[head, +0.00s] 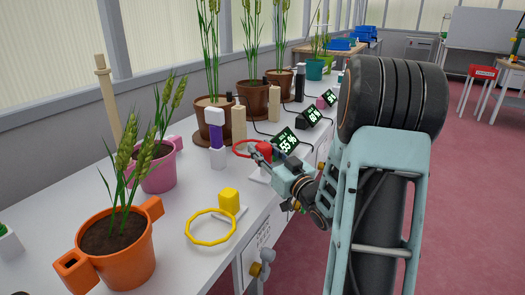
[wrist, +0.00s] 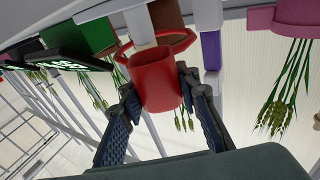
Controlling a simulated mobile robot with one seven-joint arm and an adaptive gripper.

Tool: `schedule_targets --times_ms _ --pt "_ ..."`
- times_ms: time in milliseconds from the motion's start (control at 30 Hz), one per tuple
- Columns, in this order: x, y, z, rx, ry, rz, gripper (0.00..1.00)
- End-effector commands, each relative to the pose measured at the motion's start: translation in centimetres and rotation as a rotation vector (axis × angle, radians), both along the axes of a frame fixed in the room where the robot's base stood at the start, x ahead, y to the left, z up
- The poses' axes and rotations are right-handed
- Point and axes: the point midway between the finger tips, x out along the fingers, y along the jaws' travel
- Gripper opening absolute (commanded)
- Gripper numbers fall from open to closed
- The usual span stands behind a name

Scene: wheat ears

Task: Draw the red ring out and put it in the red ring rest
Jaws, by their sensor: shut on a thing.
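The red ring (head: 240,153) has a thick red grip block (head: 264,149), which shows large in the wrist view (wrist: 155,80). My gripper (head: 257,152) is shut on this block, with a finger on each side of it in the wrist view (wrist: 158,100). The ring's loop extends beyond the fingers, to the left in the head view. It appears near a beige post (head: 238,124) and a white post with a purple band (head: 216,138); I cannot tell whether it encircles anything. A white plate (head: 258,177) lies below my gripper; I cannot tell whether it is the red ring rest.
A yellow ring (head: 188,231) with a yellow block (head: 229,200) rests nearer on the bench. An orange pot (head: 127,262), a pink pot (head: 158,172) and brown pots (head: 252,100) hold wheat. A lit display (head: 286,141) stands close behind my gripper.

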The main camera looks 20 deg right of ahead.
Motion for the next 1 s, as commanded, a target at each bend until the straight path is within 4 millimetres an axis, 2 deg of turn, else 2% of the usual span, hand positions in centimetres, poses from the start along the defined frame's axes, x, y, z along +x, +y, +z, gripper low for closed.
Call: schedule_targets --times_ms 667,1000 --pt "0.00 0.00 -0.01 0.000 0.000 0.000 0.02" --pt "0.00 0.01 -0.72 0.000 0.000 0.000 0.02"
